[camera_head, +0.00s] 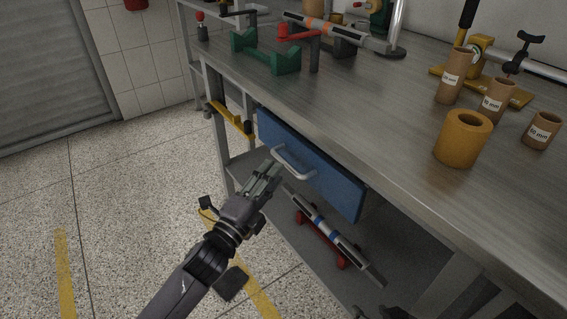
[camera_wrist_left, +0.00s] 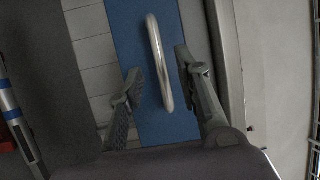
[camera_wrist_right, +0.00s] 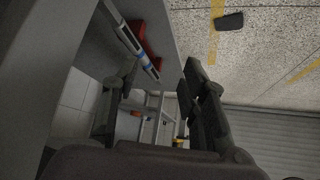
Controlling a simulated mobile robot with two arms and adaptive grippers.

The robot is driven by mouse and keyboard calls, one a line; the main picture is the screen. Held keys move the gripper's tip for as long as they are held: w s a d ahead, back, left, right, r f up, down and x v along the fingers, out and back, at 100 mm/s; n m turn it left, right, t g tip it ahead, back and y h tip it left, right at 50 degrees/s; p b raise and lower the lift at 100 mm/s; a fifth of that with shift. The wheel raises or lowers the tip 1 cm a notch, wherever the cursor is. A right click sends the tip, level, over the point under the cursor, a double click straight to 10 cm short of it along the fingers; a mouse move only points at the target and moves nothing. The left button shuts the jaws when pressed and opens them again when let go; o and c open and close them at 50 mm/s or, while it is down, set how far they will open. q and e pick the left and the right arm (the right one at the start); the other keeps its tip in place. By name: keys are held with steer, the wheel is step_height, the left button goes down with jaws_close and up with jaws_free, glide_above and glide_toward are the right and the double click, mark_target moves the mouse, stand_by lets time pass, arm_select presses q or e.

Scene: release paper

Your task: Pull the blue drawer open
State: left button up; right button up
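The blue drawer (camera_head: 325,172) sits under the metal workbench top, with a curved silver handle (camera_head: 294,162) on its front. My left gripper (camera_head: 268,172) is just in front of the handle. In the left wrist view the drawer front (camera_wrist_left: 170,123) shows behind the gripper, and the handle (camera_wrist_left: 160,62) lies between the two open fingers (camera_wrist_left: 160,75). I see a gap between the handle and each finger.
The workbench top (camera_head: 350,110) carries cardboard tubes (camera_head: 454,75), a yellow roll (camera_head: 463,138) and a green stand (camera_head: 265,52). A grey tube with blue bands (camera_head: 325,229) rests on red supports on the lower shelf. The floor (camera_head: 120,200) left of the bench is open.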

mark_target(284, 159)
arm_select(q)
steer(key=shift+b+x, duration=0.3)
steer(key=shift+x, duration=2.45)
arm_select(e)
steer(key=shift+w+a+r+t+y, duration=0.1)
steer(key=shift+w+a+r+t, duration=0.1)
steer(key=shift+w+r+t, duration=0.3)
steer(key=shift+w+a+r+t+y, duration=0.15)
steer(key=shift+w+a+r, duration=0.1)
steer(key=shift+w, duration=0.4)
steer(key=shift+w+a+r+t+y, duration=0.1)
steer(key=shift+w+a+r+t, duration=0.05)
steer(key=shift+w+r+t, duration=0.35)
arm_select(q)
steer(key=shift+c, duration=0.4)
arm_select(e)
steer(key=shift+f, duration=0.1)
arm_select(q)
steer(key=shift+f, duration=0.1)
jaws_close()
